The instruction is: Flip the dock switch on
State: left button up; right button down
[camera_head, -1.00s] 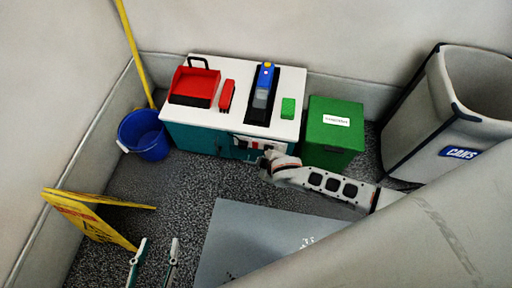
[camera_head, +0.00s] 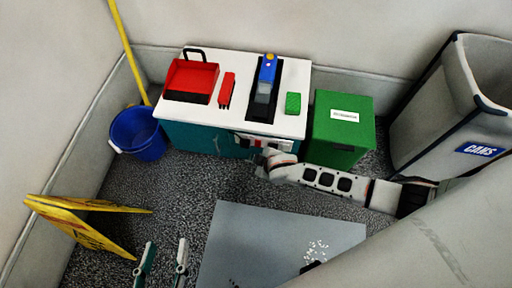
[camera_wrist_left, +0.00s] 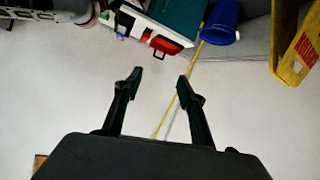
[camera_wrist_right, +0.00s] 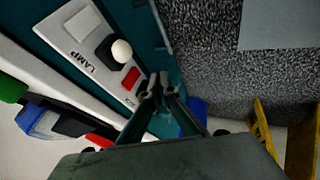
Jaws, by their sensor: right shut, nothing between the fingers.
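The control panel (camera_wrist_right: 105,62) is a white strip on the teal front of a cabinet; in the head view (camera_head: 265,140) my right arm partly covers it. In the right wrist view it carries a pale rocker (camera_wrist_right: 82,23) by the word LAMP, a white ball knob (camera_wrist_right: 121,51) on a black base, and a red switch (camera_wrist_right: 131,78). A label by the red switch is partly hidden. My right gripper (camera_wrist_right: 160,82) is shut and empty, its tips close beside the red switch; I cannot tell whether they touch. My left gripper (camera_head: 162,262) is open and empty, away from the cabinet (camera_wrist_left: 155,85).
The white cabinet top (camera_head: 232,68) holds a red bin (camera_head: 190,80), a red item, a blue-and-grey device and a green block. A green box (camera_head: 342,128) stands beside it. A blue bucket (camera_head: 138,133) and yellow sign (camera_head: 85,225) are left; a CANS bin (camera_head: 450,110) is right.

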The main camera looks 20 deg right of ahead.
aim_at(258, 144)
pick_arm(q)
jog(key=d+n, duration=0.1)
jog(key=s+d+f+n+b, duration=0.1)
jog(key=d, duration=0.1)
jog(key=shift+s+h+b, duration=0.2)
jog(key=shift+h+b, duration=0.1)
pick_arm(e)
jog(key=w, duration=0.1)
jog(key=w+d+f, duration=0.1)
jog(key=w+d, duration=0.1)
jog(key=w, duration=0.1)
jog(key=shift+d+f, duration=0.1)
jog(key=shift+f, duration=0.1)
